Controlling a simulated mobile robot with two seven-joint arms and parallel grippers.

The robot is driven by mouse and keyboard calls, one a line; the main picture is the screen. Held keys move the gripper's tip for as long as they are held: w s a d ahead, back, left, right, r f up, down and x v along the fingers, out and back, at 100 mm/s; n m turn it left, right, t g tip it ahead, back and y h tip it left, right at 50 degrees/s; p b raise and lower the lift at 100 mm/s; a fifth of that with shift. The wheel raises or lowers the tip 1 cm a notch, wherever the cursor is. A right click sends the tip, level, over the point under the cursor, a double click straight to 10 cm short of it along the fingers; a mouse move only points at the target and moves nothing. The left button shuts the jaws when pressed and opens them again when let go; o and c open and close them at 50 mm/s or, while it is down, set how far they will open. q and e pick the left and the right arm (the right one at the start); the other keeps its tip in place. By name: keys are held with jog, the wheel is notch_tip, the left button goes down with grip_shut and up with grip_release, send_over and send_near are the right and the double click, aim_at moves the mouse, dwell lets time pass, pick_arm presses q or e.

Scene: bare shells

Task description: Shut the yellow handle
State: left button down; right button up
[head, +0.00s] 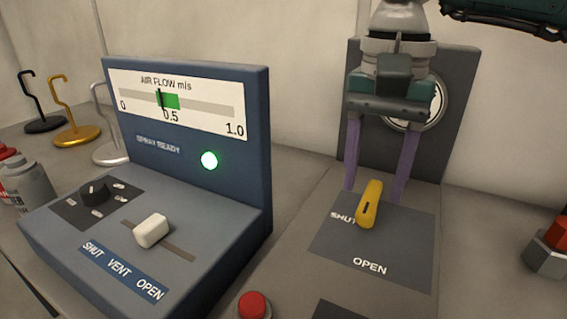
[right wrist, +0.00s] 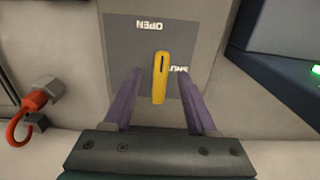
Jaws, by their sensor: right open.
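The yellow handle (head: 369,205) is a short lever on a grey plate (head: 400,240) marked SHUT at the left and OPEN toward the front. In the head view it points toward the OPEN label, away from SHUT. My right gripper (head: 376,190) is open above and behind the handle, its purple fingers pointing down. In the right wrist view the handle (right wrist: 160,78) shows between and just beyond the open fingers (right wrist: 160,80). I cannot tell whether either finger touches it. My left gripper is not in view.
A blue console (head: 235,230) with a white slider (head: 152,231), a dial (head: 94,191) and a lit green lamp (head: 209,160) stands to the left. A round gauge (head: 437,103) on a dark upright panel is behind the gripper. A red button (head: 253,305) is at the front.

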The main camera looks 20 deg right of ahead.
aim_at(368, 205)
jog(key=shift+f, duration=1.55)
grip_shut()
